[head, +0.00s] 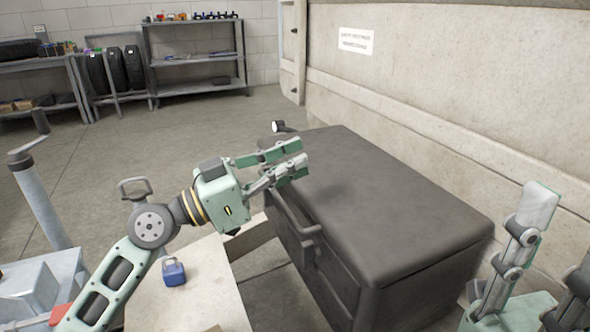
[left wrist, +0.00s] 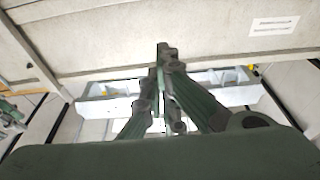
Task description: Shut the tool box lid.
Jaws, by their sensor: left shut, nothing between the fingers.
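The tool box (head: 385,205) is a dark grey chest standing against the pale wall in the head view. Its lid looks down and flat on top, with a handle on the front face; whether it is fully seated cannot be told. My left gripper (head: 301,158) is shut and empty, over the lid's far left part; contact with the lid cannot be told. Its fingers meet in the left wrist view (left wrist: 165,55). My right gripper (head: 555,240) is at the lower right of the head view, partly cut off, with its fingers apart and nothing visible between them.
A blue padlock (head: 174,272) lies on a pale surface (head: 200,300) left of the box. The wall (head: 450,100) stands close behind the box. Shelves (head: 195,65) with tyres beside them are far back. Open floor (head: 200,120) lies between. Pale trays with yellow bits (left wrist: 215,80) show behind the fingers.

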